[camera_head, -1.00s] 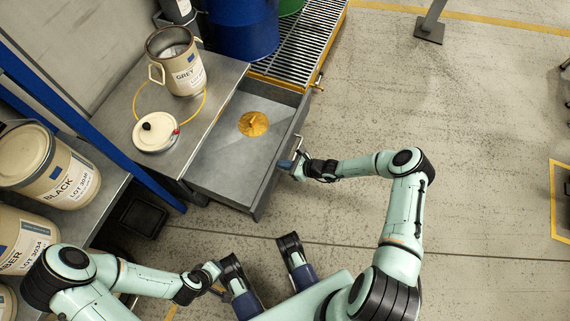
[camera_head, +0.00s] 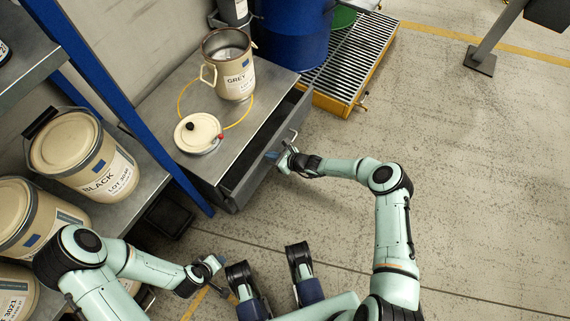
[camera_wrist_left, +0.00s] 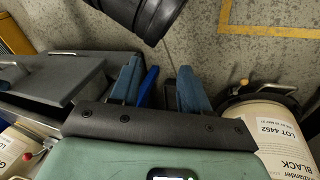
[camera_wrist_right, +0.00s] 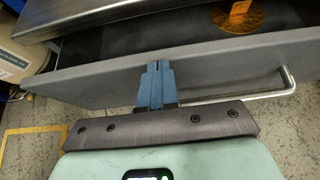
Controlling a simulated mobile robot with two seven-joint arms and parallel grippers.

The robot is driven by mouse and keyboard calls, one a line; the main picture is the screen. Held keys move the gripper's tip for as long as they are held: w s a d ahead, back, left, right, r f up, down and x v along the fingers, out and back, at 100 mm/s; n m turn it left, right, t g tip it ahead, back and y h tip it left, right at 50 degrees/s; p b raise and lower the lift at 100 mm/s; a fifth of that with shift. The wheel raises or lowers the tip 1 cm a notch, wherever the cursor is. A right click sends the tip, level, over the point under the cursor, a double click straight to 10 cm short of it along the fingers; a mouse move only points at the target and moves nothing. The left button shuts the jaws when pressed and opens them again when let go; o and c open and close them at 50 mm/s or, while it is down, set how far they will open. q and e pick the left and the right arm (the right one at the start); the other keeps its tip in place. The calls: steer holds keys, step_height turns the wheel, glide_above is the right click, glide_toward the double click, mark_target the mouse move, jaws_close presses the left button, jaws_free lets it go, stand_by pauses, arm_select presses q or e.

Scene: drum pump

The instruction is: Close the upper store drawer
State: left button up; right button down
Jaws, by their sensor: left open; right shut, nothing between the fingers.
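The upper store drawer is a grey drawer under the steel bench top, and its front (camera_head: 252,180) stands a short way out, leaving a narrow dark opening. Its bar handle (camera_head: 293,137) is on the front. My right gripper (camera_head: 273,156) is shut and empty at the front, beside the handle. In the right wrist view its blue fingers (camera_wrist_right: 157,72) are together against or very close to the drawer front (camera_wrist_right: 95,82); the handle (camera_wrist_right: 285,83) is to the right. My left gripper (camera_head: 215,264) is open and empty, away from the drawer; its parted fingers show in the left wrist view (camera_wrist_left: 160,85).
A grey-paint pail (camera_head: 230,75) and a white lid (camera_head: 198,132) stand on the bench top. Shelved pails (camera_head: 85,155) and a blue post (camera_head: 150,160) are at left.

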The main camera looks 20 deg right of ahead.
mark_target(264, 152)
steer(key=shift+w+a+f+b, duration=0.15)
steer(key=shift+w+a+b, duration=0.3)
steer(key=shift+w+a, duration=0.55)
steer(key=shift+w, duration=0.15)
steer(key=shift+w+a, duration=0.2)
steer(key=shift+w, duration=0.05)
arm_select(q)
steer(key=f, duration=0.2)
steer(key=a+f, duration=0.1)
steer(key=shift+s+a, duration=0.1)
steer(key=shift+s, duration=0.15)
steer(key=shift+r, duration=0.1)
arm_select(e)
steer(key=shift+d, duration=0.1)
